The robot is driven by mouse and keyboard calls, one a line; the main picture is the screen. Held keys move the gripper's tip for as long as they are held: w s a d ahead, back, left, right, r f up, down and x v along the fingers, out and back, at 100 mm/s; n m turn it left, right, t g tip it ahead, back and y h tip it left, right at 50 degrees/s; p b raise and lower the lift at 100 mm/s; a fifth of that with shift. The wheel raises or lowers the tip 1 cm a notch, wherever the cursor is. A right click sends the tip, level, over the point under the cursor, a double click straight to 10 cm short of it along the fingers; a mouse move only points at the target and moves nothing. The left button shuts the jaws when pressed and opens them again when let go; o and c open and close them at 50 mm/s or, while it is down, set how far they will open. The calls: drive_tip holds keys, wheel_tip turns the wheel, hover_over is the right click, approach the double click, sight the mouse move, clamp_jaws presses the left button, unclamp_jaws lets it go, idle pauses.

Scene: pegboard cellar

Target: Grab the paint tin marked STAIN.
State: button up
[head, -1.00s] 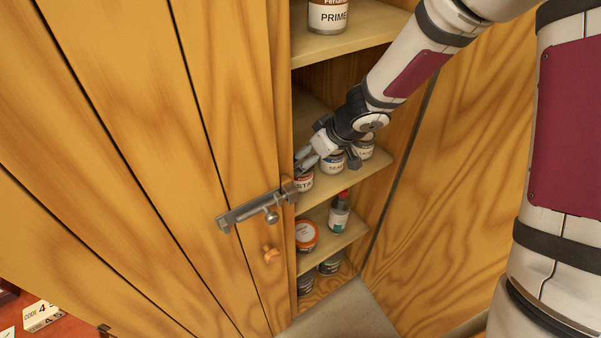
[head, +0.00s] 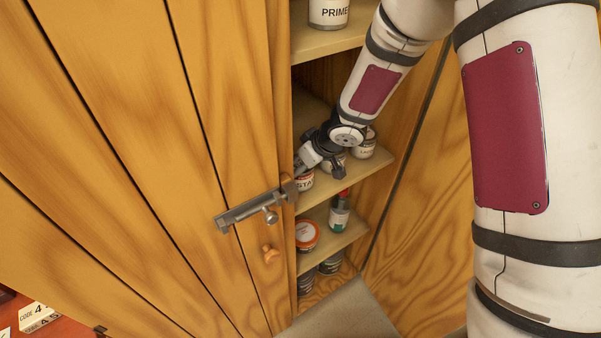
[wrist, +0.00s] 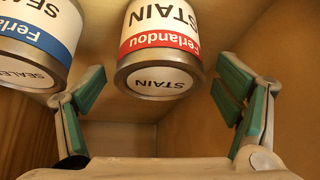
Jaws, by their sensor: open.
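The paint tin marked STAIN, white with a red band, shows in the wrist view (wrist: 160,50) at top centre, between my open fingers but ahead of them. In the head view the STAIN tin (head: 304,181) is partly hidden by the cupboard door edge and my gripper. It stands on the middle shelf. My gripper (wrist: 158,103) is open and empty, with green pads on both fingers. In the head view my gripper (head: 303,161) reaches into the cupboard over that shelf, at the tin.
A blue-banded SEALER tin (wrist: 38,42) stands left of the STAIN tin in the wrist view. Another tin (head: 363,147) shares the shelf (head: 365,176). The cupboard door (head: 150,130) with its bolt (head: 255,207) borders the left. A PRIMER tin (head: 328,13) stands above.

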drive_tip(key=shift+c, duration=0.6)
drive_tip(key=c, duration=1.4)
drive_tip(key=shift+c, duration=0.2)
drive_tip(key=shift+w+r, duration=0.1)
drive_tip(key=shift+r, duration=0.05)
